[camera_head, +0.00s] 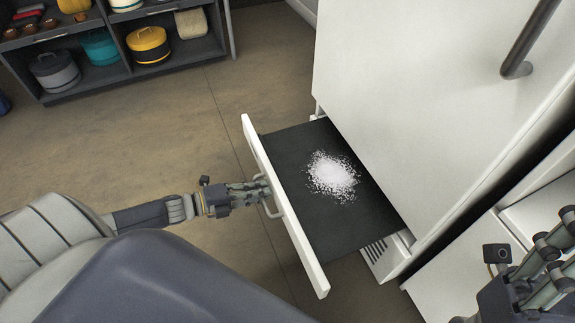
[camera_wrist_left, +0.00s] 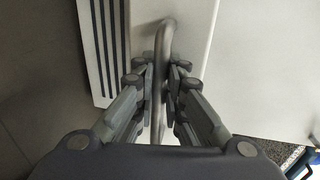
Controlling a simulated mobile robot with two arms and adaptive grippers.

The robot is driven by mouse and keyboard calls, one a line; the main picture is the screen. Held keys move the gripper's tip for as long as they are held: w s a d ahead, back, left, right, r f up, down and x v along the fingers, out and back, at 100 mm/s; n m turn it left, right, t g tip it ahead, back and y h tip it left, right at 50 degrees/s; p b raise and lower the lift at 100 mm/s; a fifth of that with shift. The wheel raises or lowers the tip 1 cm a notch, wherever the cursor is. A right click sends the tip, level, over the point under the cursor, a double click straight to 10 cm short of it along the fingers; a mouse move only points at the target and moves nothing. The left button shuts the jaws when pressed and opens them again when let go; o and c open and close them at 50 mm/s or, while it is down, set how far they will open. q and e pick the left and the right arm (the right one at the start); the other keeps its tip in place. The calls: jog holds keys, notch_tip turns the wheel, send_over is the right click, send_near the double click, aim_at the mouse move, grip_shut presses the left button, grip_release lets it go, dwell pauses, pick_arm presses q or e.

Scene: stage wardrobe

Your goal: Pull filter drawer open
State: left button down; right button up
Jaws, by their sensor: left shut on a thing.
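The filter drawer (camera_head: 365,223) stands pulled out from the lower part of the white cabinet (camera_head: 415,75). It has a white front panel (camera_head: 300,245), a dark flat inside and a pile of white granules (camera_head: 332,174) on it. My left gripper (camera_head: 264,189) is at the front panel, shut on the drawer's metal bar handle (camera_head: 273,211). In the left wrist view the handle (camera_wrist_left: 163,45) runs between the fingers of the left gripper (camera_wrist_left: 165,85). My right gripper (camera_head: 550,265) is at the lower right, apart from the drawer; its fingertips are partly cut off by the picture edge.
A dark shelf unit (camera_head: 125,75) with hats and round boxes stands at the upper left. The cabinet door has a dark bar handle (camera_head: 527,40). A vented panel (camera_head: 376,254) sits beside the drawer. The brown floor (camera_head: 130,140) left of the drawer is clear.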

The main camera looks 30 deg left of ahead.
pick_arm(q)
jog(key=f+p+v, duration=0.1)
jog(key=v, duration=0.6)
jog(key=shift+s+a+f, duration=0.2)
jog(key=shift+f, duration=0.05)
jog(key=c, duration=1.9)
grip_release()
jog(key=v, duration=1.2)
jog(key=shift+f, duration=0.1)
jog(key=shift+s, duration=0.15)
